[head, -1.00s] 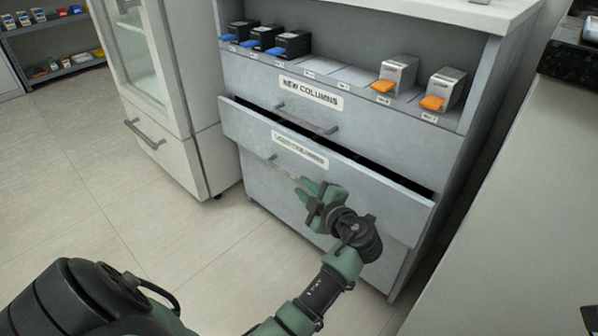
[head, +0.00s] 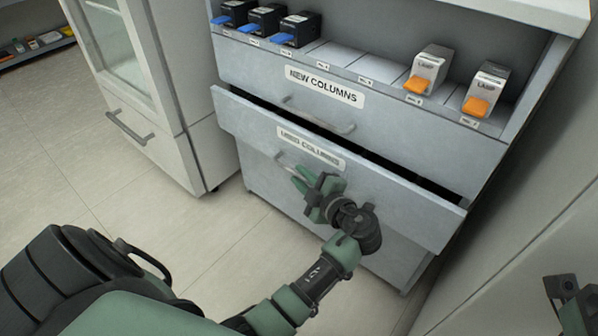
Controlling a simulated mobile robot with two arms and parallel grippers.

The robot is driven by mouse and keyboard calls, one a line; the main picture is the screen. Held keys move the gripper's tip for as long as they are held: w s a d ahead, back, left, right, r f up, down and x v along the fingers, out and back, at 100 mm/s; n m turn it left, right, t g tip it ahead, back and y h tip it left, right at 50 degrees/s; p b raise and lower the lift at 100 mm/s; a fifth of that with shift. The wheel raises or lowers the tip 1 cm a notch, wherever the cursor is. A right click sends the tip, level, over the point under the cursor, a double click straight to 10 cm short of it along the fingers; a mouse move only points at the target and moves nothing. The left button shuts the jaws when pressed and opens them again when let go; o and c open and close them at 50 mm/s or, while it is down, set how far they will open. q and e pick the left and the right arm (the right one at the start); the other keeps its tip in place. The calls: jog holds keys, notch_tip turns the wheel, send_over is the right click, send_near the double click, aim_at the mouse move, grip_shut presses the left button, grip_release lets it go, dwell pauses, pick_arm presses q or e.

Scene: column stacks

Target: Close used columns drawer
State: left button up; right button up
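The used columns drawer (head: 380,195) is the grey lower drawer with a "USED COLUMNS" label (head: 310,147). It stands partly pulled out, with a dark gap along its top edge. Its bar handle (head: 284,163) shows below the label. My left gripper (head: 299,178) is at the drawer front by the handle's right part. Its two green fingers look apart, with nothing seen between them. I cannot tell whether they touch the handle. A dark part at the bottom right edge (head: 572,303) seems to be my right gripper; its fingers do not show clearly.
The new columns drawer (head: 400,130) above is shut. On the shelf over it stand black boxes with blue tabs (head: 297,28) and lamp boxes with orange tabs (head: 428,70). A white glass-door cabinet (head: 150,100) stands left. The floor (head: 60,150) at left is clear.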

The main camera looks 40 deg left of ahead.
pick_arm(q)
grip_shut()
dwell(1.4)
